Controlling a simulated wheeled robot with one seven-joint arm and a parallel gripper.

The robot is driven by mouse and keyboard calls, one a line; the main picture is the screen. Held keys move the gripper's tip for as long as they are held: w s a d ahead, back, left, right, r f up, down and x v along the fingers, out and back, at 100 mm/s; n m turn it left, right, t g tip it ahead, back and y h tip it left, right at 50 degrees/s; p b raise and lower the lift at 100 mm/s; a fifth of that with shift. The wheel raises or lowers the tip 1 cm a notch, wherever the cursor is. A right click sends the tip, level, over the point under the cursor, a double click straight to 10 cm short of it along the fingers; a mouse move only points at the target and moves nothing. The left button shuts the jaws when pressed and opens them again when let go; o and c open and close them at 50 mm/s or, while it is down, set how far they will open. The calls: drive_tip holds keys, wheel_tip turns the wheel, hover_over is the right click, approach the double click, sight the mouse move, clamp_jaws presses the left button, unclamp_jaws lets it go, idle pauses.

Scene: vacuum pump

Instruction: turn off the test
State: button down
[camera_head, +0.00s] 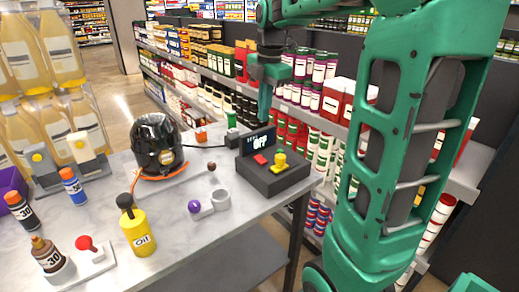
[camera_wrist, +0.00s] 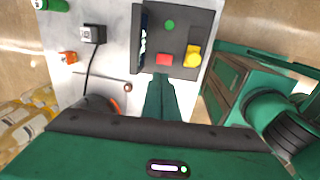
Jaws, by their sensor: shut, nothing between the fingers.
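A dark control box (camera_head: 272,184) stands near the right end of the counter. Its upright display (camera_head: 262,138) shows "OFF" in light letters; a smaller word above it is partly hidden. A red button (camera_head: 260,159) and a yellow switch (camera_head: 279,161) sit on its top. In the wrist view, the red button (camera_wrist: 163,60), yellow switch (camera_wrist: 192,57) and a green round light (camera_wrist: 170,25) show on the box. My gripper (camera_head: 265,120) is shut and empty, pointing down above the box by the display. In the wrist view, its fingertips (camera_wrist: 160,78) appear just below the red button.
A black pump (camera_head: 157,145) with an orange ring stands left of the box, with a cable nearby. A yellow oil bottle (camera_head: 138,232), a red-knobbed lever (camera_head: 87,246) and small bottles stand on the counter (camera_head: 200,236). Stocked shelves (camera_head: 230,70) stand behind.

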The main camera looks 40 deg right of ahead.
sight(259, 157)
idle(0.3)
drive_tip(key=f, duration=0.4)
drive_tip(key=w+f, duration=0.1)
drive_tip(key=f, duration=0.9)
drive_tip(key=shift+w, duration=0.35)
drive_tip(key=shift+d, duration=0.15)
drive_tip(key=shift+a+f, duration=0.1)
drive_tip(key=shift+a, duration=0.1)
drive_tip(key=shift+s, duration=0.1)
